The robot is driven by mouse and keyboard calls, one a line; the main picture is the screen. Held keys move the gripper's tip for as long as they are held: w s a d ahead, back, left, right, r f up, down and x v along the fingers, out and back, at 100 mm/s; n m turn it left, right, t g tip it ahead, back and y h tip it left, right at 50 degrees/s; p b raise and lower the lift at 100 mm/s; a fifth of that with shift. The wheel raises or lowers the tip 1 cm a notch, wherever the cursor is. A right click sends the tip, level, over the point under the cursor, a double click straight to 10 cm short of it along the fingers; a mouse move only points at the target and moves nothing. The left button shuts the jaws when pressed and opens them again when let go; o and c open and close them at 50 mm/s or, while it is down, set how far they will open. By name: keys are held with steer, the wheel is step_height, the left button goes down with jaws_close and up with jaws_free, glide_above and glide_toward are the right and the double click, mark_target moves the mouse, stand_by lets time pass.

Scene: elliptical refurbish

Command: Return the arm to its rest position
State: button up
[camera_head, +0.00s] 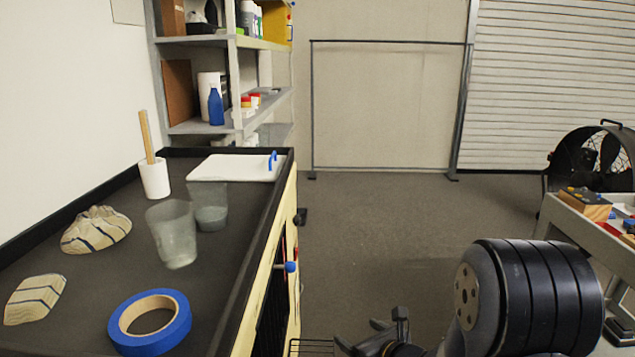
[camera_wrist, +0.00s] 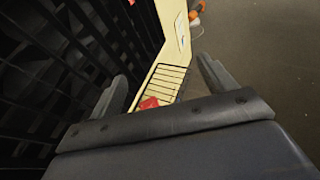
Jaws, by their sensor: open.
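My arm (camera_head: 525,297) shows at the lower right in the head view, with a thick dark ribbed joint. My gripper (camera_head: 365,335) is at the bottom edge of that view, low and to the right of the counter (camera_head: 228,285). In the wrist view my gripper (camera_wrist: 165,88) has its two dark fingers spread apart. Nothing is held between them. Beyond the fingers are a wire rack (camera_wrist: 165,82) and a small red thing (camera_wrist: 149,103), both apart from the fingers as far as I can tell.
On the counter are blue tape (camera_head: 180,325), two clear cups (camera_head: 172,235) (camera_head: 209,207), striped lumps (camera_head: 96,229), a white holder (camera_head: 154,178) and a white board (camera_head: 228,168). A cart (camera_head: 590,235) and fan (camera_head: 590,155) stand right. The middle floor is clear.

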steer(key=d+r+m+t+h+p, duration=0.1)
steer(key=d+r+p, duration=0.4)
steer(key=p, duration=0.5)
steer(key=shift+s+d+r+m+h+p, duration=0.2)
steer(key=shift+r+m+h+p, duration=0.3)
steer(key=shift+r, duration=0.75)
steer(key=shift+s, duration=0.1)
